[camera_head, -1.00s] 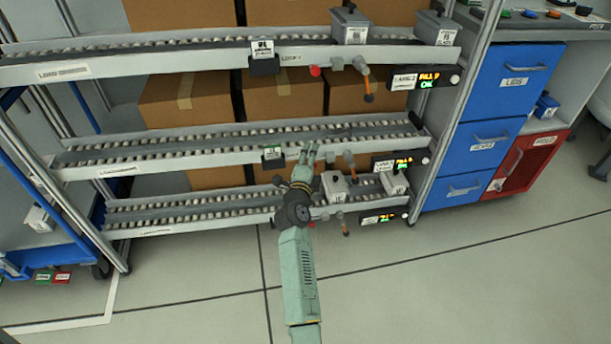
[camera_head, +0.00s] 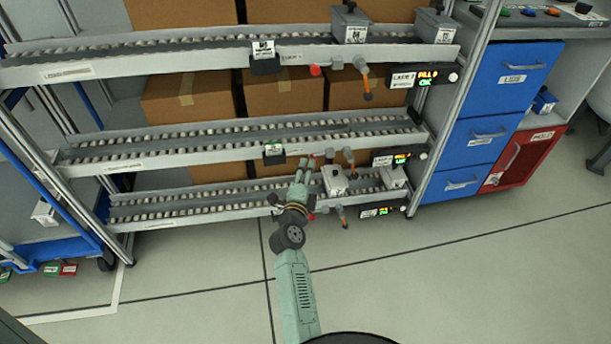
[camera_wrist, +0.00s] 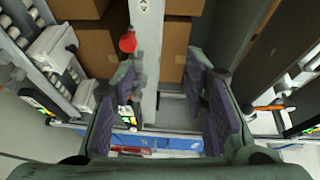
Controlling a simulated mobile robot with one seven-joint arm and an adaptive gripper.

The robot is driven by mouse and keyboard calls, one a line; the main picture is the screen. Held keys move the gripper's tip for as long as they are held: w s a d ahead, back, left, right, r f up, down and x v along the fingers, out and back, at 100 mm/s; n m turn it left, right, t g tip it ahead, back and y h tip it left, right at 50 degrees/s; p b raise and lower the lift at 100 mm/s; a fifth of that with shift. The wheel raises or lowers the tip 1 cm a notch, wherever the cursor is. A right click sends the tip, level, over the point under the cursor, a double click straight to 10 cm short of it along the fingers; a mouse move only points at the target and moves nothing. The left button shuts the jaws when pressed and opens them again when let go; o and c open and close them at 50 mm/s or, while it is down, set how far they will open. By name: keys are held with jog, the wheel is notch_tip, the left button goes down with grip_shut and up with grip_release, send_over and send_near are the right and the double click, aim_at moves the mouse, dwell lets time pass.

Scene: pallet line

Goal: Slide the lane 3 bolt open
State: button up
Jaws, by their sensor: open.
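The rack has three roller lanes, and I cannot read the lane numbers surely. A red knob (camera_head: 315,70) and an orange-tipped lever (camera_head: 365,82) sit under the top lane's front rail. The middle lane's lever (camera_head: 348,157) hangs near its right end. The bottom lane has a similar lever (camera_head: 342,216). My gripper (camera_head: 304,163) is at the middle lane's front rail, left of that lever. In the wrist view my gripper (camera_wrist: 165,98) is open and empty, its jaws apart. A red knob (camera_wrist: 127,42) shows beyond the left finger, apart from the pads.
Grey bins (camera_head: 334,180) stand on the bottom lane close right of my gripper. Lit displays (camera_head: 398,158) hang at the lanes' right ends. Brown cartons (camera_head: 188,98) are behind the rack. Blue drawers (camera_head: 478,135) stand to the right. The floor in front is clear.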

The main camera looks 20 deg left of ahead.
jog(key=shift+v, duration=0.85)
jog(key=shift+p, duration=0.7)
